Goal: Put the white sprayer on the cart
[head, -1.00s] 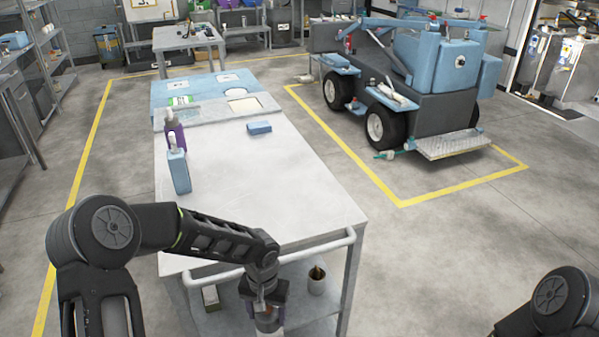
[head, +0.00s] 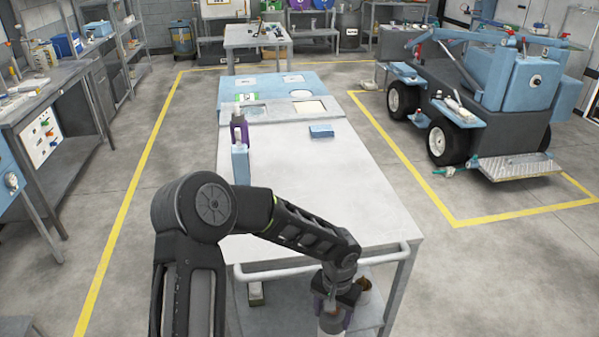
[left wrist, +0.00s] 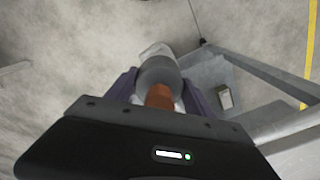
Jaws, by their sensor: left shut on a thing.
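My left gripper (head: 333,306) is in front of the near end of the cart (head: 330,185), below its top and handle rail. Its purple fingers are shut on a whitish grey bottle with an orange-brown neck, which looks like the white sprayer (head: 331,324). In the left wrist view the sprayer (left wrist: 160,75) sits between the fingers, over the floor beside the cart's lower shelf. Its far end is hard to make out. The cart has a wide pale top and a lower shelf. My right gripper is not in view.
A blue bottle (head: 240,165) and a purple one (head: 239,131) stand at the cart top's left edge. A small blue block (head: 321,131) and a panel with recesses lie farther back. The near top is mostly clear. A blue vehicle (head: 490,100) stands right; a workbench (head: 70,135) is left.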

